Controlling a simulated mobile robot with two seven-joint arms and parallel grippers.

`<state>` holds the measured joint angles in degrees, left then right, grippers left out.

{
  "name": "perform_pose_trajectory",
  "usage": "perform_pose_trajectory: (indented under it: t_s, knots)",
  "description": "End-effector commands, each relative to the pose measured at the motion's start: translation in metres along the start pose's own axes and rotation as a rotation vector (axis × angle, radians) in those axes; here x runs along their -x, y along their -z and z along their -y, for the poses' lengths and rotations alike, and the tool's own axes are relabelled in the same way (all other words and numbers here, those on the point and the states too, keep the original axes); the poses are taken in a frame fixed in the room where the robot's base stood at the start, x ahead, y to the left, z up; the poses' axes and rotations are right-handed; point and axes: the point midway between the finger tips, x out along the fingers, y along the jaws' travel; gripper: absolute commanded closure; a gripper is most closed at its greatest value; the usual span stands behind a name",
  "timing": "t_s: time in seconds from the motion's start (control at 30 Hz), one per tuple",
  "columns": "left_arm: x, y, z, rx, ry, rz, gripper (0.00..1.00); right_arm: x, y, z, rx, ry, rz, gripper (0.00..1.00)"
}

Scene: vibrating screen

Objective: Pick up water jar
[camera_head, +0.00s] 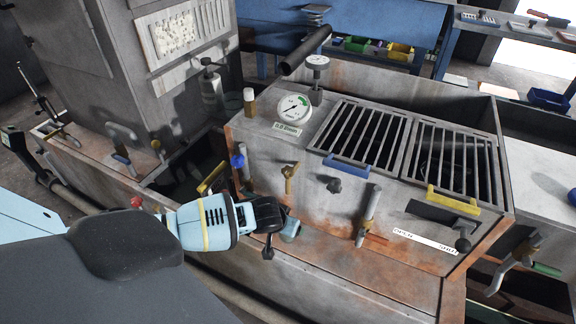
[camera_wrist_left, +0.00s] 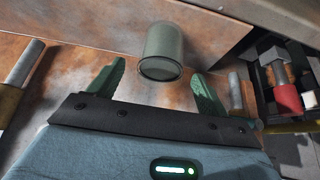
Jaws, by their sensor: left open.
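The water jar (camera_wrist_left: 164,48) is a small grey-green cylinder. In the left wrist view it shows at the top centre, between the lines of the two green fingers and just beyond their tips. My left gripper (camera_wrist_left: 158,74) is open and empty, and its fingers do not touch the jar. In the head view my left gripper (camera_head: 272,232) is low at the centre, in front of the machine. The jar (camera_head: 291,230) shows there just right of the gripper, partly hidden by it. My right gripper is not in view.
The rusty machine box with a gauge (camera_head: 293,108) and two barred grates (camera_head: 362,135) stands behind the jar. Valve handles and pipes (camera_head: 369,213) stick out from its front. A rusty ledge (camera_head: 350,279) runs along the front. A blue table (camera_head: 350,35) stands at the back.

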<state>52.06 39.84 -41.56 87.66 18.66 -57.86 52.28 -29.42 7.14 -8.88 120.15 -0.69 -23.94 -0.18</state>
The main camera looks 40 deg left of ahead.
Motion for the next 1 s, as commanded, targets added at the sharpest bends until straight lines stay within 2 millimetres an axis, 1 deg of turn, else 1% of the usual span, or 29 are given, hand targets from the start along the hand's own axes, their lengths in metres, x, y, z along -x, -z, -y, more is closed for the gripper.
perform_pose_trajectory:
  t_s: [0.03,0.17,0.23,0.4,0.5,0.6,0.87,0.9,1.0]
  knots:
    - [-0.005,-0.001,0.000,0.000,0.000,0.001,0.22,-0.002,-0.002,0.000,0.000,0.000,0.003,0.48]
    - [-0.006,0.000,-0.001,-0.001,-0.001,-0.001,0.22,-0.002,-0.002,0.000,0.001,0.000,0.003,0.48]
    - [-0.010,0.000,-0.001,-0.001,-0.001,-0.001,0.22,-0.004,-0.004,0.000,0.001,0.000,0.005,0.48]
    - [-0.035,-0.001,0.001,-0.001,0.000,0.001,0.22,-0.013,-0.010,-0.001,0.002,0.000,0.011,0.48]
    - [-0.048,-0.001,0.001,-0.001,0.000,0.001,0.22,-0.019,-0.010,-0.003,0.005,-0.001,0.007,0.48]
    - [-0.056,0.000,0.001,-0.001,-0.001,0.001,0.22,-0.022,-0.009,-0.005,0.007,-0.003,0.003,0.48]
    - [-0.057,0.001,0.001,-0.001,-0.002,-0.001,0.22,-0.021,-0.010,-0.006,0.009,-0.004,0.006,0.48]
    - [-0.057,0.001,0.001,-0.001,-0.002,-0.001,0.23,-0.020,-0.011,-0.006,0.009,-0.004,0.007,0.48]
    - [-0.057,0.001,0.001,-0.001,-0.002,-0.001,0.37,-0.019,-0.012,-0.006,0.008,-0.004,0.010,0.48]
